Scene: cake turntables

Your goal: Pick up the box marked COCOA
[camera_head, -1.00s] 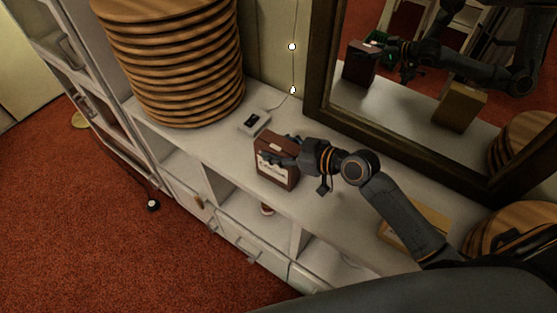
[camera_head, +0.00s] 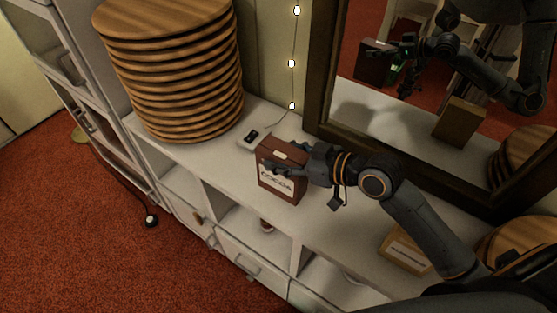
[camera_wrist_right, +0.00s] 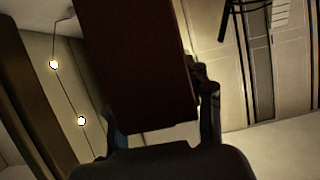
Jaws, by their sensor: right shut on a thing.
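The brown box marked COCOA (camera_head: 281,184) shows in the head view above the white sideboard, its pale label facing the front. My right gripper (camera_head: 285,163) is shut on it, reaching in from the right with its fingers around the upper part. The box looks slightly raised, but the gap under it is hard to see. In the right wrist view the dark box (camera_wrist_right: 145,65) fills the space between the fingers. The mirror shows a reflection of the box and gripper. My left gripper is not in view.
A tall stack of round wooden boards (camera_head: 180,75) stands left of the box on the sideboard (camera_head: 325,215). A tan box (camera_head: 405,250) sits under my forearm. A framed mirror (camera_head: 318,115) stands behind.

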